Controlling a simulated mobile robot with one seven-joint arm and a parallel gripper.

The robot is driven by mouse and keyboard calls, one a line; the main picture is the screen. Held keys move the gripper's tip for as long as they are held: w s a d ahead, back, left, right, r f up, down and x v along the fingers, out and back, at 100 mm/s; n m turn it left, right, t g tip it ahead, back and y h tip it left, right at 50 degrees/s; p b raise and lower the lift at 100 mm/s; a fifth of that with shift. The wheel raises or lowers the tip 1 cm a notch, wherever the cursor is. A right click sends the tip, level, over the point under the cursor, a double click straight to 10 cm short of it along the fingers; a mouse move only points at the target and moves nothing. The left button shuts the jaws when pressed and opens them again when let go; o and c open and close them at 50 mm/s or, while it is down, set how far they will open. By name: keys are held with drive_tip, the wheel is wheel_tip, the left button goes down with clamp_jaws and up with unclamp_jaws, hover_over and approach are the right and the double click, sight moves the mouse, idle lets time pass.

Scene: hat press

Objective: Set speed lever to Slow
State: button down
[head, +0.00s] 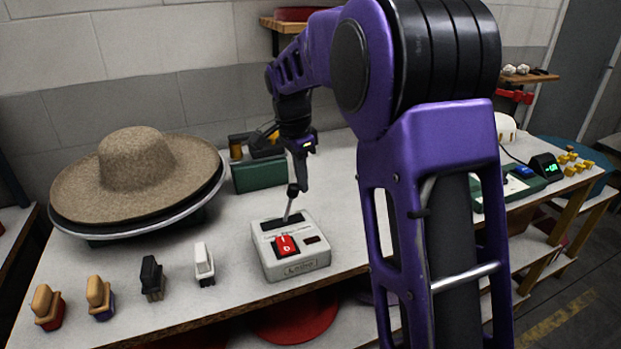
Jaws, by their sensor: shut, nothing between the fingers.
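The speed lever (290,203) rises from a dark slot in the top of the box, a thin metal stem with a black knob, leaning slightly right. My gripper (303,186) points down at the knob from above and right, its fingers shut. It is very close to the knob; I cannot tell whether they touch. Any speed labels by the slot are too small to read.
Several brushes stand along the front left edge, including a black one (152,278) and a white one (204,264). A green box (259,174) stands behind the lever.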

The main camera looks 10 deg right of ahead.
drive_tip(key=s+a+t+h+b, duration=0.1)
drive_tip(key=s+a+h+b, duration=0.1)
drive_tip(key=a+h, duration=0.4)
drive_tip(key=shift+a+b, duration=0.3)
drive_tip(key=shift+a, duration=1.6)
drive_tip(key=shift+a+f, duration=0.1)
